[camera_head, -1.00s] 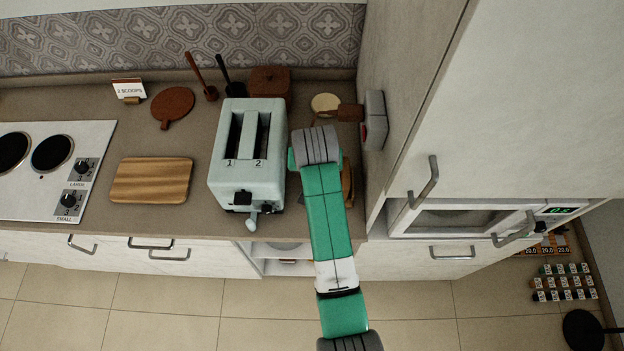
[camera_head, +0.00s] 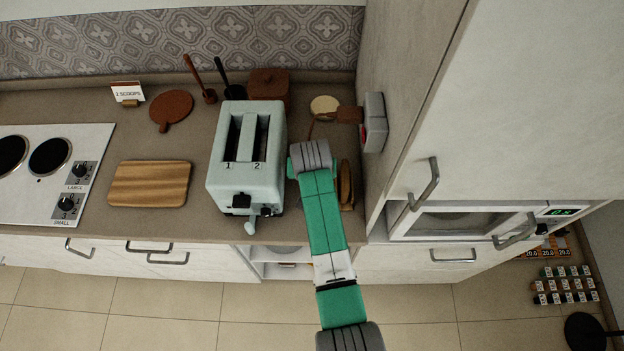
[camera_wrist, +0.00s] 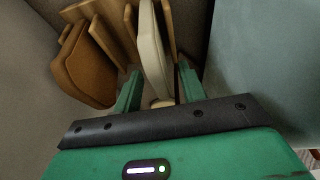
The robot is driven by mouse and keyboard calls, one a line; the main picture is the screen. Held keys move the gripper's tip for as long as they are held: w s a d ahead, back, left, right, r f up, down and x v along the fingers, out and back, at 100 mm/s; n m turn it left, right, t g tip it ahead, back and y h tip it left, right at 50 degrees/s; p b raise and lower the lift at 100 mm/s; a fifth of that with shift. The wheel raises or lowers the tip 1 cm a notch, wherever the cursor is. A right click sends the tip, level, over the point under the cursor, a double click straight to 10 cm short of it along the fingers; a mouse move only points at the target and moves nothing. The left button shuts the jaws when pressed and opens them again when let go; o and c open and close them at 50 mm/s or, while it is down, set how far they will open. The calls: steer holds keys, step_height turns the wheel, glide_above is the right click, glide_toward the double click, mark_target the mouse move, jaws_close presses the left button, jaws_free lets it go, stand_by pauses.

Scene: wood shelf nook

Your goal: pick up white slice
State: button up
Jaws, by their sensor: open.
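The white slice (camera_wrist: 152,45) stands upright in a wooden rack (camera_wrist: 119,22) in the wrist view, between thin wooden dividers. My gripper (camera_wrist: 158,77) is open, with one green finger on each side of the slice's lower near part. I cannot tell whether either finger touches it. A brown slice (camera_wrist: 87,68) stands in the rack to the left. In the head view the rack (camera_head: 346,183) shows only partly, right of my arm. My gripper and the white slice are hidden there beneath the arm.
A pale toaster (camera_head: 246,165) stands just left of my arm. The cabinet side wall and a grey wall box (camera_head: 374,122) are close on the right. A cutting board (camera_head: 150,184) and a hob (camera_head: 45,165) lie farther left on the counter.

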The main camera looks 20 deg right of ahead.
steer(key=shift+f, duration=0.2)
stand_by(0.3)
jaws_close()
step_height(320, 180, up, 10)
steer(key=shift+r+p, duration=0.25)
steer(key=shift+p, duration=0.05)
